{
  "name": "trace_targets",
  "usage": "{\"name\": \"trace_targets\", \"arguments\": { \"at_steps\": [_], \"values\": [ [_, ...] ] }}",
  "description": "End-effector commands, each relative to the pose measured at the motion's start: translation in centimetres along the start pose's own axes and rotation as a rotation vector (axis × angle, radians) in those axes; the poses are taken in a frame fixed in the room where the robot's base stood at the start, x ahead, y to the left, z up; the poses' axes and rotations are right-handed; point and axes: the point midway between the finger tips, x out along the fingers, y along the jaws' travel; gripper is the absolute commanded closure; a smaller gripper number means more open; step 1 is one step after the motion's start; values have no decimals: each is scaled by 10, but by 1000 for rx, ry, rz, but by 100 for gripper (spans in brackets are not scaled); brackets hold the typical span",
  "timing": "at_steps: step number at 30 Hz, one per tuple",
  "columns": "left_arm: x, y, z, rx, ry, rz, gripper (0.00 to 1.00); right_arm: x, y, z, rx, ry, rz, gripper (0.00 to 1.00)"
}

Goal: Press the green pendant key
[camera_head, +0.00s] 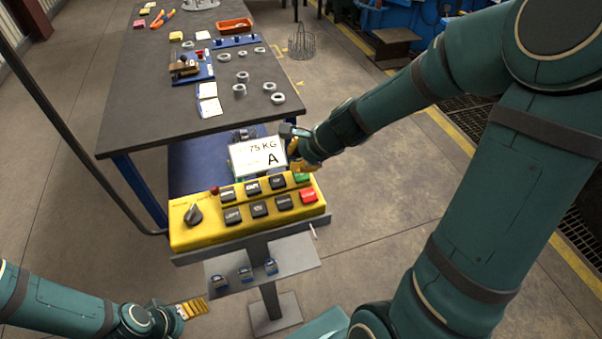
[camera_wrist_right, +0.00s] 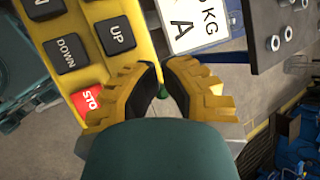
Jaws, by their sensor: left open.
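The green pendant key (camera_head: 301,177) is at the upper right corner of the yellow pendant box (camera_head: 240,240), above a red key (camera_head: 308,195). In the right wrist view only a small green patch of it (camera_wrist_right: 162,91) shows between the fingers. My right gripper (camera_head: 305,165) is right at the green key and partly covers it. In the wrist view its two yellow fingers (camera_wrist_right: 163,68) have a narrow gap between their tips; I cannot tell whether they touch the key. My left gripper (camera_head: 203,306) is open and empty at the lower left, apart from the pendant.
A white card reading 75 KG and A (camera_head: 258,157) stands behind the box. Dark keys and a black knob (camera_head: 193,215) share the panel. A grey shelf (camera_head: 293,258) is below. A dark workbench (camera_head: 150,85) with rings and trays is behind.

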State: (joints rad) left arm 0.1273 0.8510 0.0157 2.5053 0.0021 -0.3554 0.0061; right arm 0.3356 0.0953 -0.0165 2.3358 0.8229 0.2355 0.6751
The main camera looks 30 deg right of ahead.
Motion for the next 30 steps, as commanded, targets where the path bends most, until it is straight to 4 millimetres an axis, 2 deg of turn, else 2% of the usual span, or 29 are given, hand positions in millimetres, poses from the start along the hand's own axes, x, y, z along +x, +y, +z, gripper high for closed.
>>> {"name": "trace_targets", "arguments": {
  "at_steps": [23,30],
  "values": [
    [0,0,0,0,0,0,22,0,0,0,0,0,0,100],
    [8,-3,1,0,0,0,22,6,3,-3,0,0,0,100]
  ]
}}
